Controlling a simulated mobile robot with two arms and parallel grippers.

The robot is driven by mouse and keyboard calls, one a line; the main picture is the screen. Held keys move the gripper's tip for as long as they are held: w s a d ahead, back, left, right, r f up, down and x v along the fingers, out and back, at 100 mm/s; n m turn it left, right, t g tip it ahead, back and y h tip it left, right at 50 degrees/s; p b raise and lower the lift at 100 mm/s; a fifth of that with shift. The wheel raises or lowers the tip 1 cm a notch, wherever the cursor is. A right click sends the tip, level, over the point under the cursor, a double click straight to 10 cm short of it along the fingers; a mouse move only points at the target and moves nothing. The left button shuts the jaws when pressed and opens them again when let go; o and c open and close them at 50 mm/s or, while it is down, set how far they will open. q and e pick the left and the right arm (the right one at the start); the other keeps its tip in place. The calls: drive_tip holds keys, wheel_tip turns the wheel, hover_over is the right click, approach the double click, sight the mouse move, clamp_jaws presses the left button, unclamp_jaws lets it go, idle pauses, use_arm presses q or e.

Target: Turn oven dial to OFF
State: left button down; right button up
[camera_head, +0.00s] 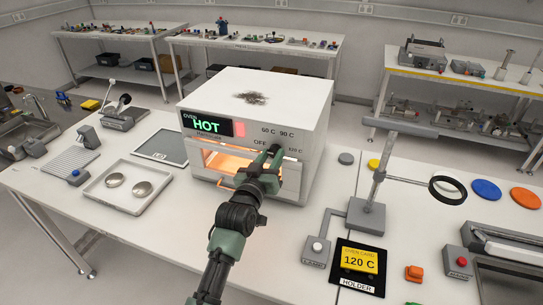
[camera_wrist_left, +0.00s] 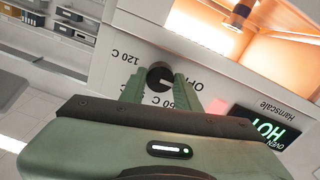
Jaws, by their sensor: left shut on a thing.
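The oven (camera_head: 258,105) is a white box on the bench, its window glowing orange. Its display (camera_head: 207,126) reads HOT in green, beside a red patch. The black dial (camera_wrist_left: 159,76) sits on its front among the labels OFF, 60 C, 90 C and 120 C. A pale mark shows on the dial, but I cannot tell exactly which label it points at. My left gripper (camera_head: 268,160) is at the oven front, its green fingers shut on the dial from both sides. In the head view the gripper mostly hides the dial. My right gripper is out of view.
A yellow card (camera_head: 359,260) reading 120 C lies in a black holder. A grey stand with a black ring (camera_head: 447,190) is right of the oven. A tray (camera_head: 126,206) with two round metal dishes lies left. The bench before the holder is partly clear.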

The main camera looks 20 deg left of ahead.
use_arm(q)
drive_tip(key=shift+f, duration=0.25)
drive_tip(key=c, duration=1)
unclamp_jaws()
drive_tip(key=shift+r, duration=0.1)
drive_tip(key=shift+s, duration=0.15)
drive_tip(key=shift+s, duration=0.35)
drive_tip(key=s+b, duration=0.2)
drive_tip(key=s, duration=0.5)
drive_tip(key=shift+a, duration=0.1)
